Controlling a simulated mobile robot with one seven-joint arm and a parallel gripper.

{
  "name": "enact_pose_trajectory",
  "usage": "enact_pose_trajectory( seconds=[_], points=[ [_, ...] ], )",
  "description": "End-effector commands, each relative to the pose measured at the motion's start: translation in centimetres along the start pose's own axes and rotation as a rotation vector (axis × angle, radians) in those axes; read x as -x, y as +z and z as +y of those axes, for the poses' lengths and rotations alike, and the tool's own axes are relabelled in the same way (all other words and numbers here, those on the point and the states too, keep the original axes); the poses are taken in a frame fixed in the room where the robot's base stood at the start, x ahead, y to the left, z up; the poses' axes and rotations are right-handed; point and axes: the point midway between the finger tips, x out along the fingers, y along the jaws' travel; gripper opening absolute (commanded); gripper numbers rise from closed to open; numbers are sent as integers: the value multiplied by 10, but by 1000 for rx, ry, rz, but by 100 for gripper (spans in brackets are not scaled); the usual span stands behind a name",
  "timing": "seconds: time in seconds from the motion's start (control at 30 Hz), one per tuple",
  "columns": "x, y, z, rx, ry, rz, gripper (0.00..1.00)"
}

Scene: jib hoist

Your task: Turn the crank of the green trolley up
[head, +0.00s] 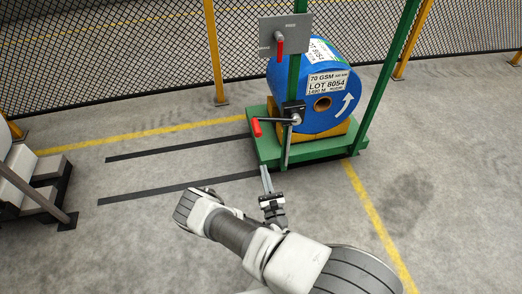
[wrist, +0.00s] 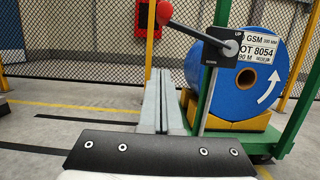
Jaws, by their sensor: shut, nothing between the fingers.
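The green trolley (head: 310,150) stands on the floor and carries a blue roll. Its crank (head: 291,115) sits on a dark plate on the green post. The crank arm points left in the head view and ends in a red handle (head: 257,127). In the wrist view the crank (wrist: 222,45) shows on a plate marked UP and DOWN, with its red handle (wrist: 165,13) at the upper middle. My gripper (head: 265,172) is shut and empty, below the crank and apart from the handle. Its fingers lie together in the wrist view (wrist: 158,80).
A grey plate (head: 297,25) with another red-handled lever (head: 280,46) is higher on the post. The blue roll (head: 340,75) rests on a yellow support. A mesh fence (head: 110,60) with yellow posts stands behind.

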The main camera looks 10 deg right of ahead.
Motion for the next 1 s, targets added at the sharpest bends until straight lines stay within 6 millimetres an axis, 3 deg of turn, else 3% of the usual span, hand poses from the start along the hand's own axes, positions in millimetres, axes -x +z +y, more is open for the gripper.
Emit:
enact_pose_trajectory(
  seconds=[0.17, 0.57, 0.73, 1.0],
  points=[
    [-18, -1, 1, -2, 2, -3, 0],
    [-102, -2, 0, -1, -1, -4, 0],
    [-105, 23, 0, -1, 0, -1, 0],
    [-108, 38, 0, 0, 0, 0, 0]
  ],
)
